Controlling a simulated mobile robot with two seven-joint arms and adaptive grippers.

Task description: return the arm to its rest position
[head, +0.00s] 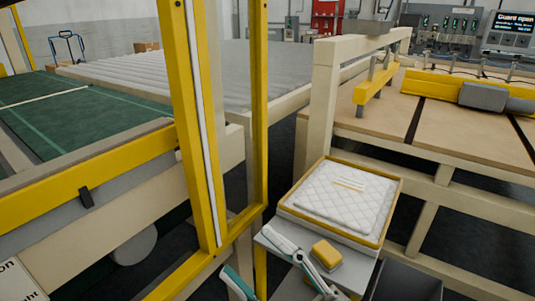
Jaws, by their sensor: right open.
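My right gripper (246,251) shows at the bottom middle of the head view, with teal and white fingers. Its two fingers are spread apart and nothing shows between them. One finger lies over the near edge of a small grey shelf (283,228); I cannot tell whether it touches. The rest of my right arm is cut off by the lower picture edge. My left gripper is not in view.
Beside the right finger, a yellow block (326,252) sits on the shelf. Behind it is a yellow-rimmed tray (391,202) with a white quilted pad (340,197). A yellow guard frame (189,130) stands close at left. A dark bin (405,281) is at lower right.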

